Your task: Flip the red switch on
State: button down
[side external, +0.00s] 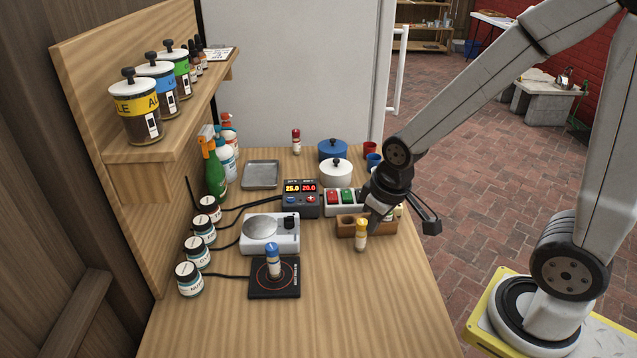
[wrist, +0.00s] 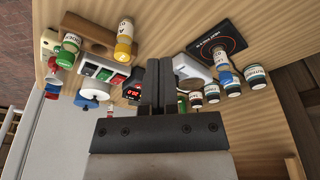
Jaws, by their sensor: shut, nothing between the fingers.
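The red switch (side external: 333,196) is the left one in a row of coloured switches on a white switch box (side external: 329,209). The box also shows in the wrist view (wrist: 103,73), left of my fingers, with the red switch (wrist: 117,79) at the end nearest them. I cannot tell which way the red switch is tipped. My gripper (side external: 376,220) is over the right part of the work area, beside the box, and partly hides its right end. In the wrist view my gripper (wrist: 158,64) has its two fingers together with nothing between them.
A wooden block (side external: 352,228) and a yellow-capped bottle (side external: 361,237) stand in front of the box. A black controller (side external: 300,200) with red and yellow digits sits left of it. A white pot (side external: 335,173) and blue pot (side external: 332,150) stand behind.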

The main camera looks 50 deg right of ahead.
jog(key=w+d+r+n+g, duration=0.25)
jog(key=w+d+n, duration=0.2)
jog(key=w, duration=0.75)
jog(key=r+n, duration=0.1)
jog(key=n, duration=0.3)
send_over(333, 200)
jog(key=shift+w+d+r+g+y, duration=0.25)
jog(key=shift+w+d+g+y, duration=0.25)
jog(key=shift+w+d, duration=0.35)
jog(key=shift+f, duration=0.1)
jog(key=f, duration=0.4)
jog(key=s+a+f, duration=0.1)
jog(key=f, duration=0.8)
jog(key=shift+s+a+f, duration=0.15)
jog(key=shift+a+f, duration=0.05)
jog(key=shift+f, duration=0.15)
